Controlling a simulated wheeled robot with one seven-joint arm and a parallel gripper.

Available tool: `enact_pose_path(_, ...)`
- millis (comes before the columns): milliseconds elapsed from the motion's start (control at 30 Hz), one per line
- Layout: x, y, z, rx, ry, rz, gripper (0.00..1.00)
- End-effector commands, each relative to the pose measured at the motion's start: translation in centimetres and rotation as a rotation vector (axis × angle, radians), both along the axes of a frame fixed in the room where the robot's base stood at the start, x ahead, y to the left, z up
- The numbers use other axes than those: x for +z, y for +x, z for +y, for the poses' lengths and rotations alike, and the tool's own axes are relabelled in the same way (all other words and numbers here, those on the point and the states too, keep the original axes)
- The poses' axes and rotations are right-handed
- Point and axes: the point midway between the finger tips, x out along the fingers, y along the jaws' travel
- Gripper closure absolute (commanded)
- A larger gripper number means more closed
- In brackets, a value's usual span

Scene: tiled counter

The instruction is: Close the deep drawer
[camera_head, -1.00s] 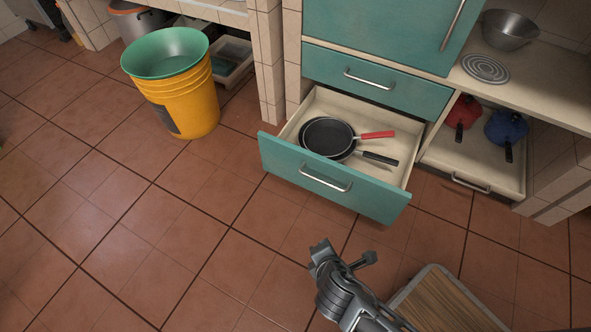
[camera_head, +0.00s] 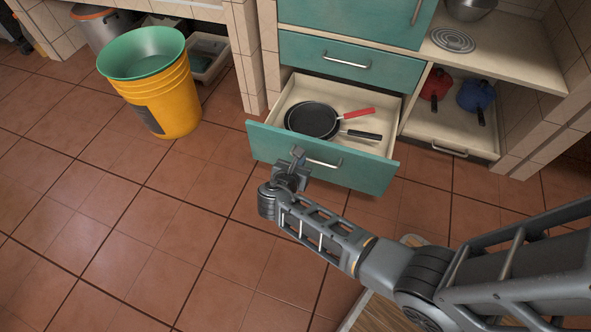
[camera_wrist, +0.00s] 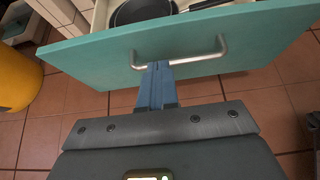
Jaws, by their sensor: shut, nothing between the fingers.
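The deep drawer (camera_head: 372,174) has a teal front and a metal bar handle (camera_head: 324,163), and it stands pulled out of the cabinet. It holds a dark frying pan (camera_head: 312,120) and another pan with a red handle (camera_head: 357,115). My gripper (camera_head: 297,154) is shut and empty, close in front of the drawer front, near the left end of the handle. In the wrist view the shut fingers (camera_wrist: 158,72) point at the drawer front (camera_wrist: 100,62) just below the handle (camera_wrist: 180,60). I cannot tell whether they touch it.
A shut teal drawer (camera_head: 350,62) is above the open one. A yellow bucket with a green basin (camera_head: 145,55) stands on the floor to the left. A low compartment at right holds a red pot (camera_head: 436,84) and a blue pot (camera_head: 475,95).

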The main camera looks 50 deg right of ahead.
Motion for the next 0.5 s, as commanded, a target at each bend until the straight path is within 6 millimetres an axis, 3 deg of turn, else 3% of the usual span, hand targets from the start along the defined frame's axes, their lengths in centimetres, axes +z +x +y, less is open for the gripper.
enact_pose_path(33, -1.0, 0.3, -1.0, -0.004, 0.0, 0.0, 1.0)
enact_pose_path(200, -2.6, 1.2, -3.5, -0.003, 0.0, -0.001, 1.0)
enact_pose_path(500, -2.0, 2.4, -6.6, 0.0, 0.002, -0.002, 1.0)
